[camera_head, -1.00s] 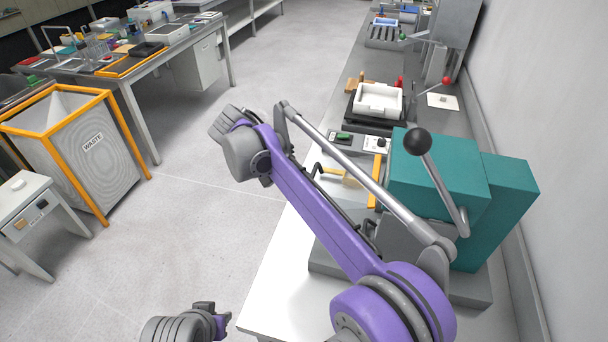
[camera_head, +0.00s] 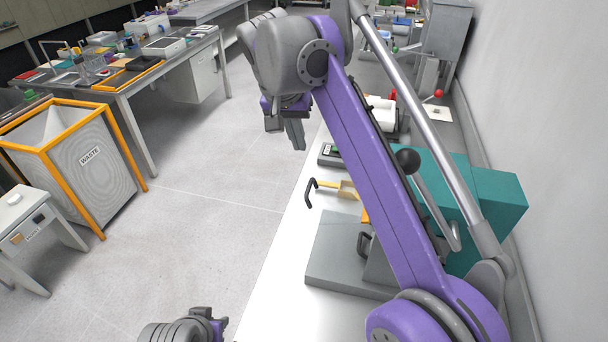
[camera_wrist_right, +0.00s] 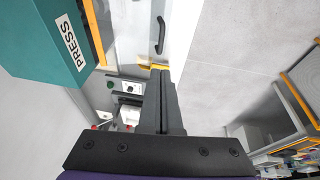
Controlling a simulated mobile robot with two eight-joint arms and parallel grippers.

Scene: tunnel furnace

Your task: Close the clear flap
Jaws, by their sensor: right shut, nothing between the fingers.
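The clear pane of the flap cannot be made out. The teal press (camera_head: 490,195) stands at the right of the bench, partly behind my right arm. In the right wrist view the press (camera_wrist_right: 42,40) has an orange strip (camera_wrist_right: 97,30) beside it, and a black handle (camera_wrist_right: 160,35) is farther right. I cannot tell whether these belong to the flap. My right gripper (camera_head: 285,130) is in the air above the bench's left edge, shut and empty, apart from the press. My left gripper (camera_head: 216,325) is low at the bottom edge; its fingers are too small to judge.
A lever with a black ball (camera_head: 408,160) rises by the press. A waste bin (camera_head: 95,185) stands left across open floor.

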